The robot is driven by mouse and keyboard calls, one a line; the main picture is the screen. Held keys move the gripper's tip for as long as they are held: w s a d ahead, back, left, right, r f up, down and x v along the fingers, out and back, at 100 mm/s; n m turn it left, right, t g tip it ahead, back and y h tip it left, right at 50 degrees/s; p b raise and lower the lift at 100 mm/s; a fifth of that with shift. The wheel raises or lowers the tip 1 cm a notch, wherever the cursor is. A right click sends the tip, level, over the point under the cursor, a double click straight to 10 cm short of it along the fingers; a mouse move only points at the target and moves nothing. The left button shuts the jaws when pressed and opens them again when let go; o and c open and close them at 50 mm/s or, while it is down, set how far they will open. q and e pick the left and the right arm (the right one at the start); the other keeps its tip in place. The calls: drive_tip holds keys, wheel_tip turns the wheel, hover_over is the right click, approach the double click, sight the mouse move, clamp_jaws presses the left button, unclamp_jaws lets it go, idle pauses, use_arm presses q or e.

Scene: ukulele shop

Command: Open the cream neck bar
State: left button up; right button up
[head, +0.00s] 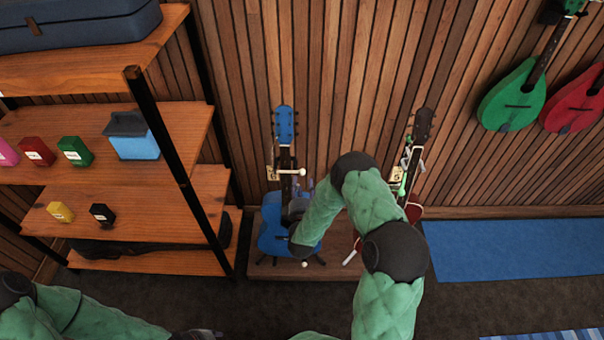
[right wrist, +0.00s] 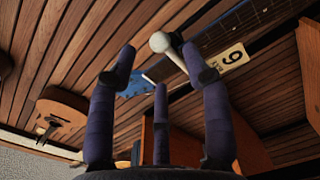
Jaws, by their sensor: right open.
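The cream neck bar (head: 290,171) lies across the neck of the blue guitar (head: 271,236), with a round cream knob at its right end. In the right wrist view the cream neck bar (right wrist: 160,42) shows its knob close up, just beyond and between my fingertips. My right gripper (head: 300,190) is open, its purple fingers pointing up just below the bar. In the right wrist view the fingers (right wrist: 159,62) are spread with nothing held. I cannot tell whether a finger touches the bar. My left arm lies at the lower left; its gripper is barely visible at the bottom edge.
The blue guitar stands on a low wooden plinth (head: 268,268), beside a numbered tag (head: 272,173). My right arm partly covers a second, red instrument (head: 414,212) to the right. A wooden shelf unit (head: 185,125) stands left. A blue mat (head: 510,250) lies right.

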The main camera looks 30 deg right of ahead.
sight(302, 171)
drive_tip(key=b+x, duration=0.1)
drive_tip(key=x, duration=0.6)
clamp_jaws()
